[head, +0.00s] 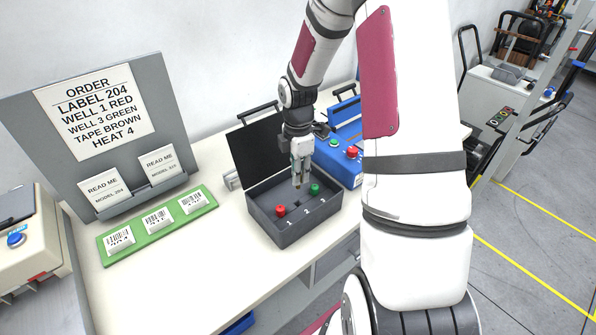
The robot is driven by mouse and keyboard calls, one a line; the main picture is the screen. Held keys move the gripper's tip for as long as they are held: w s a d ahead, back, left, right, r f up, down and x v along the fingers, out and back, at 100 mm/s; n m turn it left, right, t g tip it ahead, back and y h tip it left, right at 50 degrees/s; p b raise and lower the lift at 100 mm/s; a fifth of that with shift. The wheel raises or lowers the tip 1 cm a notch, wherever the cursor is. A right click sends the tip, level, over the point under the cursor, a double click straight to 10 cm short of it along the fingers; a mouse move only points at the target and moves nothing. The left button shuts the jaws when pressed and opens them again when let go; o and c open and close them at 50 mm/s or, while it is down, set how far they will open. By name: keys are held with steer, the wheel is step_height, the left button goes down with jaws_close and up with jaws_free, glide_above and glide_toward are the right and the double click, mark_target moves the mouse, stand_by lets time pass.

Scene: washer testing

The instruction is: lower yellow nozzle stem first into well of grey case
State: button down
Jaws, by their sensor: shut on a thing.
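The grey case (283,238) stands open on the bench, with its dark lid (257,150) raised at the back. A red nozzle (280,211) is in the well marked 1 and a green nozzle (315,189) is in the well marked 3. The middle well, marked 2, shows a dark opening (298,205). My gripper (300,176) points down above the middle of the case, just over that well. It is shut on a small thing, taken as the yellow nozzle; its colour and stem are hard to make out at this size.
An order board (98,105) and a green tray (160,237) with several label cards are on the left. A blue machine (340,160) with buttons stands close behind the case at the right. A beige device (25,250) is at the far left. Bench in front is clear.

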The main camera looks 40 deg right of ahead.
mark_target(298, 188)
steer(key=shift+f+b, duration=1.7)
steer(key=shift+f, duration=1.4)
steer(key=shift+f+p, duration=0.35)
steer(key=shift+f, duration=1.25)
stand_by(0.8)
steer(key=c, duration=1.3)
jaws_free()
steer(key=shift+c, duration=0.2)
steer(key=shift+r, duration=0.15)
step_height(298, 188, up, 12)
steer(key=shift+f, duration=0.15)
